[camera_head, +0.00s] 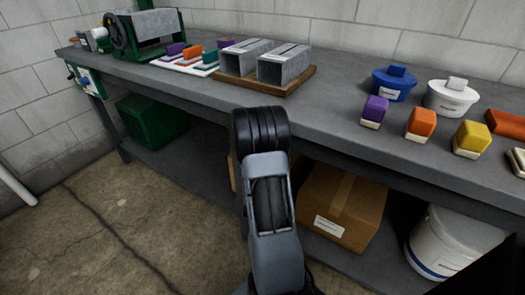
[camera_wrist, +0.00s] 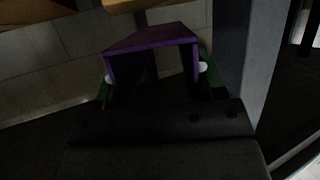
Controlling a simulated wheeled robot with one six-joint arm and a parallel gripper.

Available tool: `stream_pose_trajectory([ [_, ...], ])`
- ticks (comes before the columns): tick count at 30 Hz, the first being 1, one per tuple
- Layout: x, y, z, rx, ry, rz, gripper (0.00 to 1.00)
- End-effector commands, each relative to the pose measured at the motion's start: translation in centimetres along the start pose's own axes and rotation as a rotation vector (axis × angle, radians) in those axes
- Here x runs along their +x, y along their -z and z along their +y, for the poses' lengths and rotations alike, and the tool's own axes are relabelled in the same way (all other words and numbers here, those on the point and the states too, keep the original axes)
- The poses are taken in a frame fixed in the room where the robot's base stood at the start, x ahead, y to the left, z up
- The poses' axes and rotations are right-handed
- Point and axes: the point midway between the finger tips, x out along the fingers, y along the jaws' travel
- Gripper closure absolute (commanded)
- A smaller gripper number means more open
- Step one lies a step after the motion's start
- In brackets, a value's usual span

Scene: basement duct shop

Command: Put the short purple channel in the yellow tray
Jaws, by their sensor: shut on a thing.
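In the wrist view, a purple channel (camera_wrist: 150,38), U-shaped in section, sits between the fingers of my gripper (camera_wrist: 155,75). The gripper is shut on it, with a green finger and a pale pad at each side. The channel's open side faces the palm, and its inside is dark. In the head view my arm stands in front of the bench, and the gripper and channel are hidden. I cannot make out the yellow tray in either view.
On the grey bench (camera_head: 330,118) are metal ducts on a wooden board (camera_head: 298,86), a white mat (camera_head: 172,66) with coloured pieces, a blue tub (camera_head: 392,88), a white tub (camera_head: 450,100) and several coloured blocks. A cardboard box (camera_head: 335,200) and white bucket (camera_head: 445,240) stand below.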

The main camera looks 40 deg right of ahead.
Motion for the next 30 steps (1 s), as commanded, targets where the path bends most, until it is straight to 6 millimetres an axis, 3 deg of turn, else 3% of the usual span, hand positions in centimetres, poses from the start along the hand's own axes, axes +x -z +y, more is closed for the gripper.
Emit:
stream_pose_trajectory([
  [12,10.0,3.8,-1.0,-0.006,0.017,0.003,0.66],
  [18,13.7,5.4,-1.0,-0.007,0.016,0.002,0.66],
  [26,15.5,6.4,-0.9,-0.006,0.014,0.000,0.66],
  [30,15.9,5.7,-0.9,-0.006,0.014,-0.002,0.66],
])
